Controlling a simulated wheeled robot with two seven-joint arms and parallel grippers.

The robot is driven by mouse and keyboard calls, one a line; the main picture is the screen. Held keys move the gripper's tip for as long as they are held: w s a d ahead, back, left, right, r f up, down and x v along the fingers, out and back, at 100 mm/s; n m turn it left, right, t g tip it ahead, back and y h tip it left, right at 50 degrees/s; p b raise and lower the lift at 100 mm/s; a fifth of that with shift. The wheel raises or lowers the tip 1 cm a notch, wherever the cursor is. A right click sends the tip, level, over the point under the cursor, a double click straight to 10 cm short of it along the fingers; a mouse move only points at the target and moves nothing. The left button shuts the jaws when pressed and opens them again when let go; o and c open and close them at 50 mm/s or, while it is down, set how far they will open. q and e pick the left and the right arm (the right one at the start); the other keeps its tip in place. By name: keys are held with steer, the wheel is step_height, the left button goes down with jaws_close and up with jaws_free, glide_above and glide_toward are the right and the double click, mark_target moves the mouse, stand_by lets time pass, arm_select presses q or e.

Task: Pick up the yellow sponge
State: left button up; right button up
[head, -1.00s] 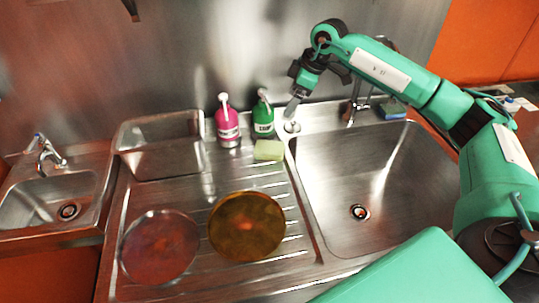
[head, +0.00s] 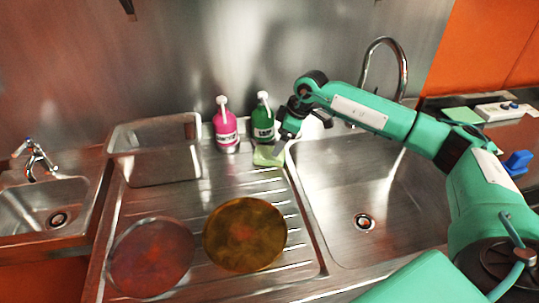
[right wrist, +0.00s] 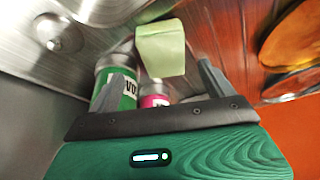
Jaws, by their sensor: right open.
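The yellow sponge (head: 266,157), pale yellow-green, lies on the steel drainboard beside the green bottle, at the left edge of the large sink. My right gripper (head: 280,146) is right at it in the head view and partly covers its right side. In the right wrist view the sponge (right wrist: 162,48) shows whole, ahead of and roughly between the two fingers of my open right gripper (right wrist: 165,72). I cannot tell whether a finger touches it. My left gripper is not in view.
A pink bottle (head: 226,128) and a green bottle (head: 263,120) stand close behind the sponge. A steel bin (head: 155,160) is to the left. Two round plates, one reddish (head: 150,258) and one amber (head: 244,235), lie in front. The large sink (head: 365,190) is empty.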

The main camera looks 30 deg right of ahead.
steer(key=x, duration=0.1)
steer(key=p+x, duration=0.1)
steer(key=x, duration=0.3)
steer(key=shift+s+a+f+p, duration=0.2)
steer(key=shift+s+f+p, duration=0.1)
steer(key=shift+p, duration=0.1)
steer(key=shift+w+f, duration=0.15)
steer(key=shift+f, duration=0.15)
steer(key=shift+c, duration=0.7)
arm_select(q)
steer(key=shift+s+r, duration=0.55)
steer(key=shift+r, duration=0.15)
arm_select(e)
steer(key=c, duration=1)
